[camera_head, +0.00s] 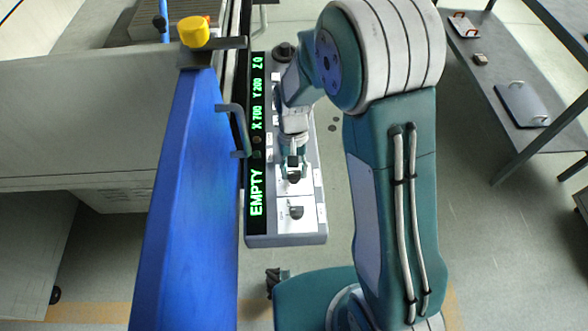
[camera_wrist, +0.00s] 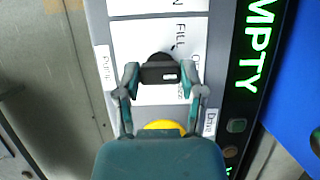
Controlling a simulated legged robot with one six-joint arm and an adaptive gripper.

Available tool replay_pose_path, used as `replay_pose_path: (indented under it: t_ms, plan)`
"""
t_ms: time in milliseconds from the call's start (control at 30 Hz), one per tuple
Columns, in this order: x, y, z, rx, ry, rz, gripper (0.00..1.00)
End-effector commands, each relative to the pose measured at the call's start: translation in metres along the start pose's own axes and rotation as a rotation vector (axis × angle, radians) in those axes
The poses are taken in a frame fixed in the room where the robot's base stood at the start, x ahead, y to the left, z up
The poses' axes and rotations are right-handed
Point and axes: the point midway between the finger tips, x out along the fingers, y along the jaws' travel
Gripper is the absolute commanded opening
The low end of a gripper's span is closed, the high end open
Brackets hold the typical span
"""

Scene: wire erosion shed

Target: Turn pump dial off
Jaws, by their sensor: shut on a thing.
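A black dial (camera_wrist: 159,62) sits on a white plate with the word "FILL" and other partly hidden lettering. A small tag left of it in the wrist view seems to read "Pump", so I take it as the pump dial. My gripper (camera_wrist: 160,76) is shut on this dial, a finger on each side. Which way the dial points is unclear. In the head view my gripper (camera_head: 293,168) reaches down onto the grey control panel (camera_head: 285,240) and mostly hides the dial. A second black dial (camera_head: 296,212) stands nearer the panel's front end, apart from my gripper.
A green display (camera_head: 256,190) reads "EMPTY X700 Y200 Z0". A dark knob (camera_head: 284,52) is at the panel's far end. A yellow round part (camera_wrist: 165,125) is partly hidden under my gripper. A blue door (camera_head: 190,200) stands left; a grey table (camera_head: 515,75) stands right.

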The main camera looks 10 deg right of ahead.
Motion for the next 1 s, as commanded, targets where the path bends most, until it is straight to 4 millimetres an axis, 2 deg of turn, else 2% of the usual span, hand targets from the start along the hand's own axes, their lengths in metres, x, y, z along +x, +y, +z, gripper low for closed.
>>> replay_pose_path:
  t_ms: [233,267,300,333,767,867,1000]
  plan:
    - [-0.002,-0.001,-0.003,0.0,0.01,-0.003,0.04]
    - [-0.002,-0.001,-0.003,0.0,0.01,-0.003,0.56]
    - [-0.002,-0.001,-0.003,0.0,0.011,-0.003,0.74]
    - [-0.002,-0.001,-0.002,0.001,0.01,-0.003,0.86]
    - [-0.002,0.0,-0.001,0.001,0.004,-0.002,0.86]
    - [-0.011,-0.001,-0.002,0.001,0.007,-0.003,0.86]
    - [-0.037,-0.001,-0.002,0.001,0.009,-0.003,0.86]
